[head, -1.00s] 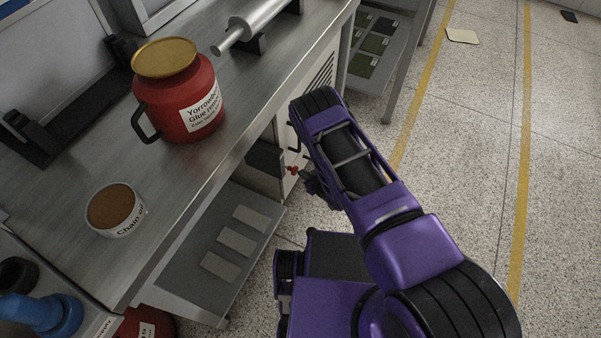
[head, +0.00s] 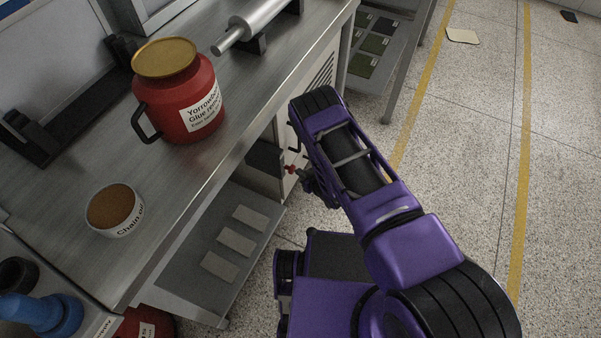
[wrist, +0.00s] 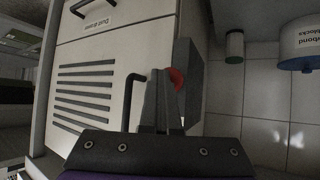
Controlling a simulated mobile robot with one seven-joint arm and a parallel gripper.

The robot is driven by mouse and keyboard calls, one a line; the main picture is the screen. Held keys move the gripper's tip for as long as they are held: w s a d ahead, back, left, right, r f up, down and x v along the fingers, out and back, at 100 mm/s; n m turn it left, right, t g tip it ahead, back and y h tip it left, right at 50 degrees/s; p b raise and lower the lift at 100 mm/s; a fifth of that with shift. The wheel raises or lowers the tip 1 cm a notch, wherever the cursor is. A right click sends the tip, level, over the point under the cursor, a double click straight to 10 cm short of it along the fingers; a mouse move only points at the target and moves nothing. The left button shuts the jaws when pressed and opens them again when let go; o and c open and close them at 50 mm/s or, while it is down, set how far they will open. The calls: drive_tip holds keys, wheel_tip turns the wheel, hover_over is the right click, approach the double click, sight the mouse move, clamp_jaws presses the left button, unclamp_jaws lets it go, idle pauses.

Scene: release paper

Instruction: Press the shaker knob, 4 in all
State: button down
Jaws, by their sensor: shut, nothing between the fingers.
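A red knob (wrist: 177,79) shows in the wrist view, partly hidden behind my gripper's fingers. It sticks out beside the pale vented cabinet (wrist: 100,75), and I take it for the shaker knob. In the head view the red knob (head: 290,169) is a small spot under the bench edge. My gripper (wrist: 160,82) is shut and empty, with its tips close beside the knob. I cannot tell whether they touch it. In the head view my gripper (head: 305,180) is mostly hidden by my purple arm.
The steel bench (head: 190,180) holds a red glue jug (head: 180,100), a round tin (head: 118,211) and a metal roller (head: 255,22). A black handle (wrist: 132,95) stands left of my fingers. Open floor (head: 455,150) lies to the right.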

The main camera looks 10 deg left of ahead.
drive_tip(key=shift+r, duration=0.15)
drive_tip(key=shift+s+d, duration=0.35)
drive_tip(key=shift+d, duration=0.55)
drive_tip(key=shift+s+d, duration=0.3)
drive_tip(key=shift+d, duration=0.6)
drive_tip(key=shift+p, duration=0.3)
drive_tip(key=d, duration=0.1)
drive_tip(key=s+d, duration=0.1)
drive_tip(key=d, duration=0.2)
drive_tip(key=shift+s+d, duration=0.35)
